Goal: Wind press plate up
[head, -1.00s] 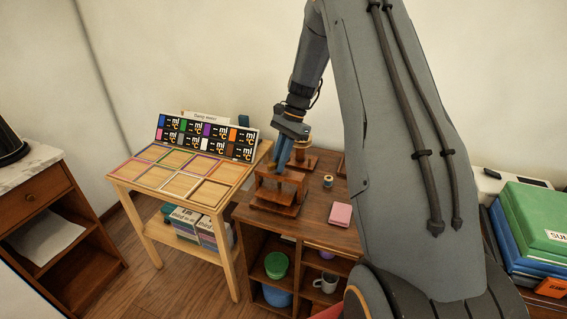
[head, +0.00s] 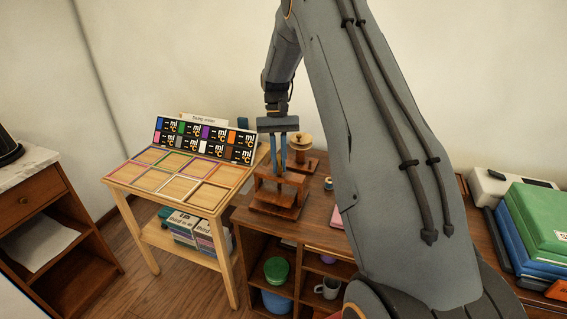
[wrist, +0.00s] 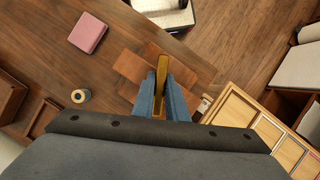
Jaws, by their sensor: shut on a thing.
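The wooden press (head: 277,196) stands on the dark wooden cabinet top, with two uprights and a top beam on a base board. My gripper (head: 283,162) points down over it, its blue fingers at the top of the press. In the wrist view my gripper (wrist: 163,104) is shut on a narrow brass-coloured handle bar (wrist: 162,70) that sticks out beyond the fingertips. The press base (wrist: 130,65) shows below it.
A wooden spool stand (head: 300,148) is just behind the press. A small thread spool (wrist: 80,96) and a pink block (wrist: 88,33) lie on the cabinet top. A light wooden sorting table (head: 165,190) stands close on the left.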

